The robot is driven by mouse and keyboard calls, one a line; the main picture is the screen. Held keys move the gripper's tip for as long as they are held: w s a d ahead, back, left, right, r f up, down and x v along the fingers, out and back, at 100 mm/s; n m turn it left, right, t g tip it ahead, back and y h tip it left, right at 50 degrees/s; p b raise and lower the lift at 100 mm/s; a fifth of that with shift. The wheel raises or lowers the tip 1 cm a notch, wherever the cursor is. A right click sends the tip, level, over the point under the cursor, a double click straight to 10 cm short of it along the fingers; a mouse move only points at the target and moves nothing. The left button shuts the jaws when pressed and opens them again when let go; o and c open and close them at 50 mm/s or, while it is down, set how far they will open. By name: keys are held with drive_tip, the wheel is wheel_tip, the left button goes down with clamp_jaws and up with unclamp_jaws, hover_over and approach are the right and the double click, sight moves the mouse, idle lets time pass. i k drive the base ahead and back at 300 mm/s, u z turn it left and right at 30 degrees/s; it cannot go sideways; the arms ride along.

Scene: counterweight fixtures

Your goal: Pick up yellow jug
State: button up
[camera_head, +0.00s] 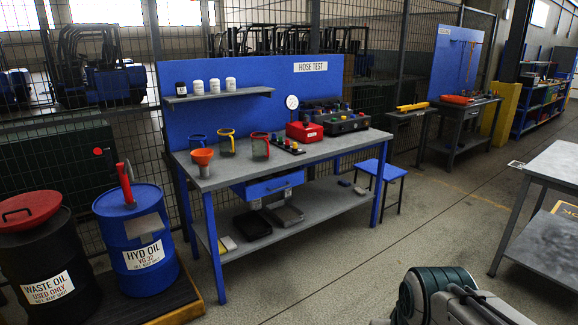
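The yellow jug (227,142), a dark or see-through vessel with a yellow rim and handle, stands upright on the grey bench top toward its left part. A similar red-rimmed jug (260,146) stands to its right, and a blue-rimmed jug (197,141) to its left. An orange funnel (203,157) is in front of the blue one. Only part of my arm shows at the bottom right, well apart from the bench. My gripper is not in view.
The hose test bench (235,179) also holds a red box (304,132) and a dark test unit (346,123). Oil drums stand left: blue (135,225) and black (45,265). A blue stool (381,170) is at the bench's right. Floor in front is clear; a grey table (556,165) is right.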

sight(226, 136)
drive_tip(key=u, duration=0.2)
drive_tip(key=i, duration=1.8)
drive_tip(key=u, duration=0.75)
drive_tip(key=i, duration=2.05)
drive_tip(key=u, duration=0.35)
